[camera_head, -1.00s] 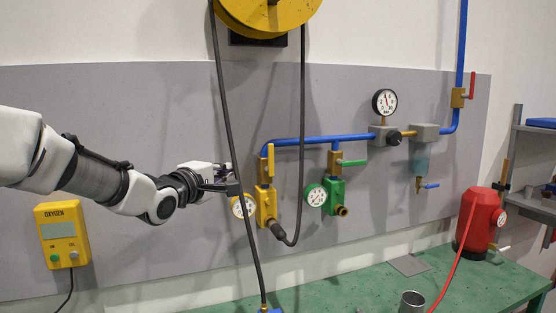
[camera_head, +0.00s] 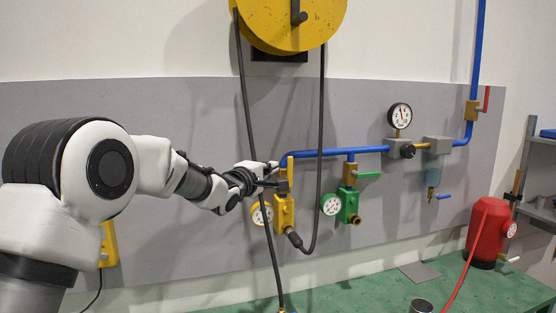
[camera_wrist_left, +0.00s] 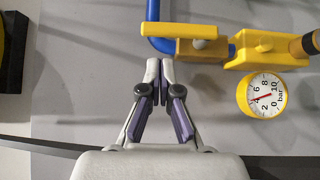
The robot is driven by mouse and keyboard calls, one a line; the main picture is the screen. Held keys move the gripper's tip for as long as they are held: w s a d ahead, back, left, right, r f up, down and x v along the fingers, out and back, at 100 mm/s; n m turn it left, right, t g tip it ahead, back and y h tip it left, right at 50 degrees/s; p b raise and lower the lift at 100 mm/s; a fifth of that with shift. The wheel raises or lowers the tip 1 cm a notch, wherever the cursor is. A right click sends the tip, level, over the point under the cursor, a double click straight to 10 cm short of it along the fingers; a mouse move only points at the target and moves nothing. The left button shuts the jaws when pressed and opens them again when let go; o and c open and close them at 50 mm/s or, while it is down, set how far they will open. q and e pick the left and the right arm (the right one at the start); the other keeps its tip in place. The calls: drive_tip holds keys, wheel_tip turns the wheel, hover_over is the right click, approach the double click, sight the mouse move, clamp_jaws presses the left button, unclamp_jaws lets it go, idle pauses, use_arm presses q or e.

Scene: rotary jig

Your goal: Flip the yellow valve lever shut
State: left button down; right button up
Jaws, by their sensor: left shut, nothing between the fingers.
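The yellow valve lever (camera_head: 290,167) stands upright, in line with the short pipe above the yellow valve body (camera_head: 284,215). In the left wrist view the lever (camera_wrist_left: 178,31) lies level across the picture, in front of the blue pipe and the brass block. My left gripper (camera_head: 280,184) is at the lever's left side, overlapping the top of the valve in the head view. In the left wrist view the gripper's fingers (camera_wrist_left: 160,66) are shut and empty, just below the lever in the picture. I cannot tell whether they touch the valve. My right gripper is not in view.
A black hose (camera_head: 247,110) from the yellow reel (camera_head: 285,18) hangs in front of the wall near my wrist. A gauge (camera_wrist_left: 263,95) sits beside the yellow valve. A green valve (camera_head: 348,203) with a level lever is to the right. A green bench (camera_head: 350,297) lies below.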

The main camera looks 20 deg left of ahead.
sight(290, 172)
use_arm(q)
drive_tip(key=shift+w+d+f, duration=0.1)
drive_tip(key=shift+w+d, duration=0.65)
drive_tip(key=shift+d, duration=0.2)
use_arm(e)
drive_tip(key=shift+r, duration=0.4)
use_arm(q)
drive_tip(key=shift+w+d+p, duration=0.15)
drive_tip(key=shift+p, duration=0.25)
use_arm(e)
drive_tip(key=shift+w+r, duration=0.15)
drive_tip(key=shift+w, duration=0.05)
use_arm(q)
drive_tip(key=shift+w+d+r+p, duration=0.1)
drive_tip(key=shift+d+r+p, duration=0.1)
drive_tip(key=shift+p, duration=0.15)
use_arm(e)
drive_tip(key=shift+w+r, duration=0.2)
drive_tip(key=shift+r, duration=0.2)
